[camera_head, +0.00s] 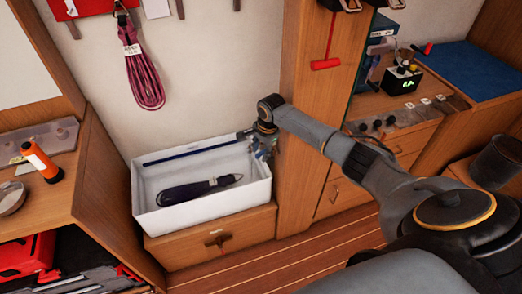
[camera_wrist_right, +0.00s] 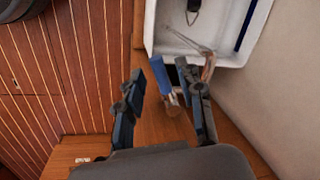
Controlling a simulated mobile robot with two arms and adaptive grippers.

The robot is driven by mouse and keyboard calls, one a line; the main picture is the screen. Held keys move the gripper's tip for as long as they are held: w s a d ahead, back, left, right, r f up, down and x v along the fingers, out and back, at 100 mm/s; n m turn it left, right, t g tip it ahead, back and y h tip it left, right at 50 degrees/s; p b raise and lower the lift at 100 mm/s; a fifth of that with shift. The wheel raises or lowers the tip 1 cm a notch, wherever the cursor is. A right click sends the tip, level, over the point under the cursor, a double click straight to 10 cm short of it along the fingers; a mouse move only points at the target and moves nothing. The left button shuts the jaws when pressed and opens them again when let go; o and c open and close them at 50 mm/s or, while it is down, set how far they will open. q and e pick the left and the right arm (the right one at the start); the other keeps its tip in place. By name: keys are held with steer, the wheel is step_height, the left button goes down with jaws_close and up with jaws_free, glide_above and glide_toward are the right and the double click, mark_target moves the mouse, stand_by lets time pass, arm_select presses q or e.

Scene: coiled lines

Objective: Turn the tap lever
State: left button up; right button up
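The tap stands at the right end of a white basin (camera_head: 200,208). In the right wrist view, a blue lever (camera_wrist_right: 162,76) and a copper-coloured spout (camera_wrist_right: 209,66) show beside the basin wall (camera_wrist_right: 185,45). My right gripper (camera_wrist_right: 162,88) is open, with one dark finger on each side of the blue lever. The lever lies nearer the right finger; I cannot tell if they touch. In the head view my right gripper (camera_head: 262,145) points down at the basin's right end and partly hides the tap. My left gripper is not in view.
A wooden post (camera_head: 290,190) stands close to my right arm. A purple coiled line (camera_head: 143,75) hangs on the wall. An orange torch (camera_head: 40,160) stands on the left counter.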

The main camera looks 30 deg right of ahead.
jaws_close()
steer(key=shift+r, duration=0.1)
steer(key=m+p, duration=0.1)
steer(key=p, duration=0.1)
steer(key=w+m+p, duration=0.1)
steer(key=p, duration=0.1)
steer(key=shift+a+r, duration=0.25)
steer(key=shift+r, duration=0.1)
steer(key=shift+w+d+f+m+h+p, duration=0.15)
steer(key=shift+w+m, duration=0.1)
steer(key=shift+m, duration=0.3)
steer(key=shift+w+f+m+h+p, duration=0.1)
steer(key=shift+w+m+h, duration=0.15)
steer(key=shift+m, duration=0.25)
steer(key=shift+w+d+f+m+h+p, duration=0.15)
steer(key=shift+w+m, duration=0.15)
steer(key=shift+m, duration=0.25)
jaws_free()
steer(key=shift+a, duration=0.1)
